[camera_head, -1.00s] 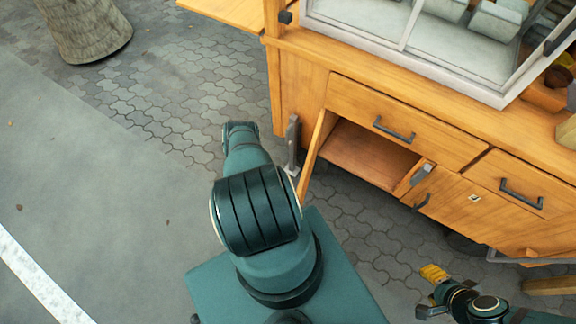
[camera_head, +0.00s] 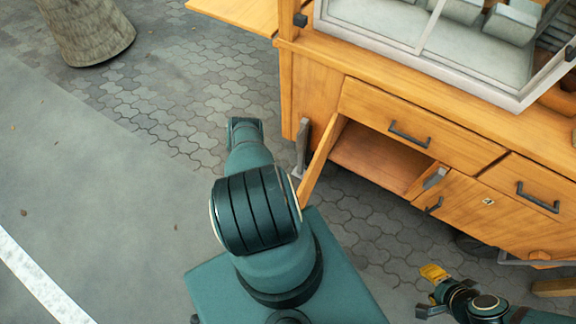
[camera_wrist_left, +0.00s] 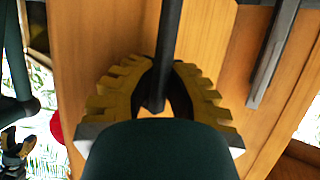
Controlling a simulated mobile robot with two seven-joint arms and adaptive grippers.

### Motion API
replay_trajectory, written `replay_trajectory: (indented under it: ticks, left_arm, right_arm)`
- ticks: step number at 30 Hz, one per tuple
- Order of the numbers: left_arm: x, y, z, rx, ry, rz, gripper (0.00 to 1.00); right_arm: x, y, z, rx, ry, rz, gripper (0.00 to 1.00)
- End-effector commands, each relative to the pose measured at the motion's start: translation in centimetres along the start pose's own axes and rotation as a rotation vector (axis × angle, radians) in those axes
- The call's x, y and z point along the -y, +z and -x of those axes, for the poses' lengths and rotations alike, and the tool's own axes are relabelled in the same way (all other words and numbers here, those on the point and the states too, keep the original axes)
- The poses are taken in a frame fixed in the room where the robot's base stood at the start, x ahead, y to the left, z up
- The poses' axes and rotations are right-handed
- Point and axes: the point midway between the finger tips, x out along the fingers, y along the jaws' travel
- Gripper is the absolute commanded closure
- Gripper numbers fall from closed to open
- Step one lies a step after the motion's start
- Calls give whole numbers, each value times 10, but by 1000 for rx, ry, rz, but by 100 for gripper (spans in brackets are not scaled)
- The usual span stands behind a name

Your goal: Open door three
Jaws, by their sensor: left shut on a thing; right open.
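A wooden cabinet door (camera_head: 322,162) stands swung open at the left compartment (camera_head: 375,158) of the cart, showing the empty-looking space inside. Its number is not visible. In the left wrist view, my left gripper (camera_wrist_left: 158,98) has its yellow fingers shut around a dark bar handle (camera_wrist_left: 169,45) in front of an orange wooden panel. In the head view the left gripper is hidden. My right gripper (camera_head: 431,292) is open and empty at the bottom right, apart from the cart.
A closed door (camera_head: 465,212) with a small number plate sits right of the opening. Closed drawers (camera_head: 415,125) with dark handles are above. A glass case (camera_head: 430,50) stands on top. A tree trunk (camera_head: 90,30) is at top left. Paving to the left is free.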

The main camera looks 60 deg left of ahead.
Motion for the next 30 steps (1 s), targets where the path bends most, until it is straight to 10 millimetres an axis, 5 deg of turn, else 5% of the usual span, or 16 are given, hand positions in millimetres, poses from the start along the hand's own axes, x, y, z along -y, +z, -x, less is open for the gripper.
replay_trajectory:
  ticks: [5,6,9,20,30]
  left_arm:
    - [-10,7,7,25,15,17,100]
    - [-10,7,7,25,15,17,83]
    - [-9,6,7,23,13,15,56]
    - [-5,4,8,16,8,7,56]
    - [-4,4,65,19,6,9,56]
  right_arm:
    - [0,0,0,0,0,0,53]
    - [0,0,0,0,0,0,53]
    - [0,0,0,0,0,0,53]
    - [0,0,0,0,0,0,53]
    - [0,0,0,0,0,0,53]
